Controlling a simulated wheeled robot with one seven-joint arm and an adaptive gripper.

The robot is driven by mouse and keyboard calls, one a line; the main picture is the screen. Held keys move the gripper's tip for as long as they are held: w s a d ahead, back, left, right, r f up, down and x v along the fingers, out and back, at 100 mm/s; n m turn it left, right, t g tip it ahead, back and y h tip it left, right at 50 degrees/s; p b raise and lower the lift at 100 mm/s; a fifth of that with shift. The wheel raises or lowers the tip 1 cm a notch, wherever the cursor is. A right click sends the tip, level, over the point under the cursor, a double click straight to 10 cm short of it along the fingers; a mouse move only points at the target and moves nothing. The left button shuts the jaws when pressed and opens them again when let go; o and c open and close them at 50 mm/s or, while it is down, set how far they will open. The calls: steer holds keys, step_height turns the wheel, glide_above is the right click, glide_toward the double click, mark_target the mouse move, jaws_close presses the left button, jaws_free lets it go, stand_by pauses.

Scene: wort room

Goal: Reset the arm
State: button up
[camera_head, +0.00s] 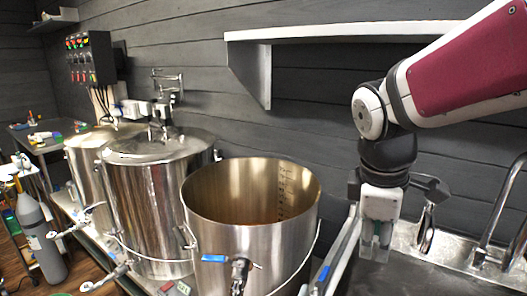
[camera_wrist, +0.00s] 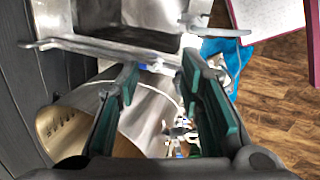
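My gripper (camera_head: 376,240) hangs from my maroon and white arm at the right in the head view, pointing down. It is above the area between the open steel kettle (camera_head: 245,245) and the sink (camera_head: 420,265). In the wrist view my gripper (camera_wrist: 160,85) shows two green-padded fingers set well apart, with nothing held between them. The kettle also shows in the wrist view (camera_wrist: 70,125), to the left of and behind the fingers. The sink's metal edge (camera_wrist: 110,50) lies beyond the fingertips.
A wall shelf (camera_head: 340,32) is just left of my arm. Two lidded steel kettles (camera_head: 155,200) stand further left, with a control panel (camera_head: 90,57) on the wall behind. A faucet (camera_head: 490,220) rises at the right. A grey gas cylinder (camera_head: 40,235) stands on the floor at left.

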steer(key=s+r+m+t+y, duration=0.1)
steer(key=s+m+t+y, duration=0.1)
steer(key=s+m, duration=1)
steer(key=shift+s+m+t, duration=0.3)
steer(key=shift+s+m, duration=0.1)
steer(key=shift+s, duration=0.45)
